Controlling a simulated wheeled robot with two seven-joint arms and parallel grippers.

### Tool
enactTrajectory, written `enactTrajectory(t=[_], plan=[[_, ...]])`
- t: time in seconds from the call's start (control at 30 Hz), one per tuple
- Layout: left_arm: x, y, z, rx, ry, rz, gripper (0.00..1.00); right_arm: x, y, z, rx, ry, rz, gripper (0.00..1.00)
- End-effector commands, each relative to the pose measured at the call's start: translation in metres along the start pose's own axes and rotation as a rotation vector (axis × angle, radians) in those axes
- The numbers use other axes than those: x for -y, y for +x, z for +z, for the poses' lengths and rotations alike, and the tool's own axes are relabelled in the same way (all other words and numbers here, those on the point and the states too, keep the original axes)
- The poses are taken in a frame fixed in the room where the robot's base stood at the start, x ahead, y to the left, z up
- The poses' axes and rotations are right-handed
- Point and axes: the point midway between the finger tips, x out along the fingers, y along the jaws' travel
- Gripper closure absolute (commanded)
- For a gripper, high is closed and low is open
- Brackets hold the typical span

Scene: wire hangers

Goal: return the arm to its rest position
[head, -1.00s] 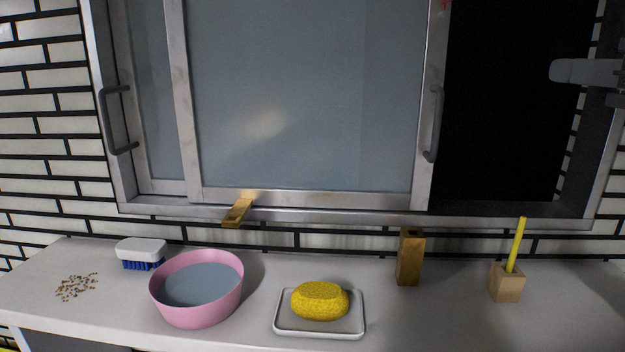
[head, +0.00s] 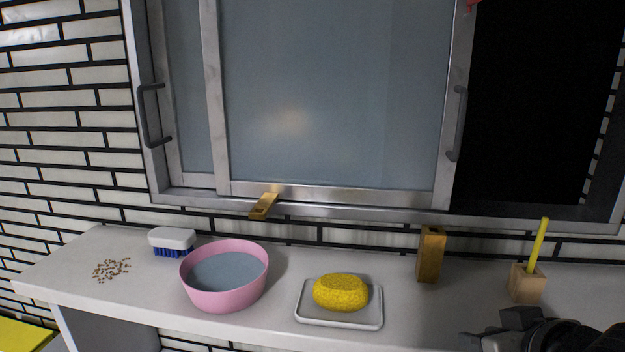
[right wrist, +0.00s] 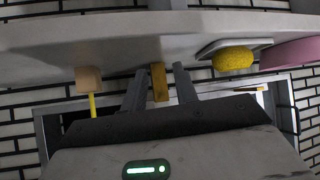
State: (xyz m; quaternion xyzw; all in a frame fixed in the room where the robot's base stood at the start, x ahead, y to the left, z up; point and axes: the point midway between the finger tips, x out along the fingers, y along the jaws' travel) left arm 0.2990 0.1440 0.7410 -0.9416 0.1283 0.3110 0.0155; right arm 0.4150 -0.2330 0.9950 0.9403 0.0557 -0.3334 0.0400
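My right arm shows at the bottom right of the head view, its dark gripper (head: 492,337) low in front of the counter's right part. In the right wrist view the two fingers of the right gripper (right wrist: 159,68) stand apart with nothing held between them. A wooden block (right wrist: 160,83) shows beyond the gap between them. That wooden block (head: 432,254) stands upright on the counter in the head view, apart from the gripper. My left gripper is in neither view.
The counter (head: 395,290) holds a scrub brush (head: 172,242), brown bits (head: 111,270), a pink basin (head: 224,298), a yellow sponge (head: 341,292) on a white dish (head: 340,318), and a wooden holder (head: 526,284) with a yellow stick (head: 538,244). A sliding window (head: 330,100) stands behind, open at right.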

Motion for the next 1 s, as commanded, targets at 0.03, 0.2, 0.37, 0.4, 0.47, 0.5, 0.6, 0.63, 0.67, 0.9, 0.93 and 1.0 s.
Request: enactTrajectory(t=[0.03, 0.2, 0.37, 0.4, 0.47, 0.5, 0.6, 0.63, 0.67, 0.9, 0.93, 1.0], plan=[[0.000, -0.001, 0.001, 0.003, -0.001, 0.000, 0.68, 0.011, 0.011, 0.041, 0.088, 0.008, -0.013, 0.71], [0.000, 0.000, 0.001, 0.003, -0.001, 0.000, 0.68, 0.032, 0.018, 0.135, 0.289, -0.003, -0.019, 0.71], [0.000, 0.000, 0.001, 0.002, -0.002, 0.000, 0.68, 0.047, 0.008, 0.202, 0.439, -0.012, -0.022, 0.71], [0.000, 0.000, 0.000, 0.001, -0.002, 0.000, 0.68, 0.051, 0.004, 0.216, 0.474, -0.013, -0.024, 0.71], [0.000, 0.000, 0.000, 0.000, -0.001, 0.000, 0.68, 0.056, -0.003, 0.237, 0.524, -0.016, -0.025, 0.71], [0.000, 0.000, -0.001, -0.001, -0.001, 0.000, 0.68, 0.060, -0.008, 0.250, 0.558, -0.019, -0.026, 0.71], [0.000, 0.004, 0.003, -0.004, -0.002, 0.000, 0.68, 0.066, 0.003, 0.263, 0.532, -0.029, -0.036, 0.71], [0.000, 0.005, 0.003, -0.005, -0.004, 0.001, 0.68, 0.068, 0.009, 0.263, 0.504, -0.029, -0.043, 0.71], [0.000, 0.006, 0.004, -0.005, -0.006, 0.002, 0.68, 0.070, 0.015, 0.263, 0.476, -0.028, -0.050, 0.71], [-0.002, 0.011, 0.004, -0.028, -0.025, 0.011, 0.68, 0.093, 0.060, 0.266, 0.236, -0.009, -0.112, 0.71], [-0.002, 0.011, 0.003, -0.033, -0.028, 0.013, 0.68, 0.097, 0.065, 0.267, 0.203, -0.004, -0.120, 0.71], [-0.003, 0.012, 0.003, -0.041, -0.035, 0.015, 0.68, 0.104, 0.075, 0.267, 0.121, 0.009, -0.138, 0.71]])
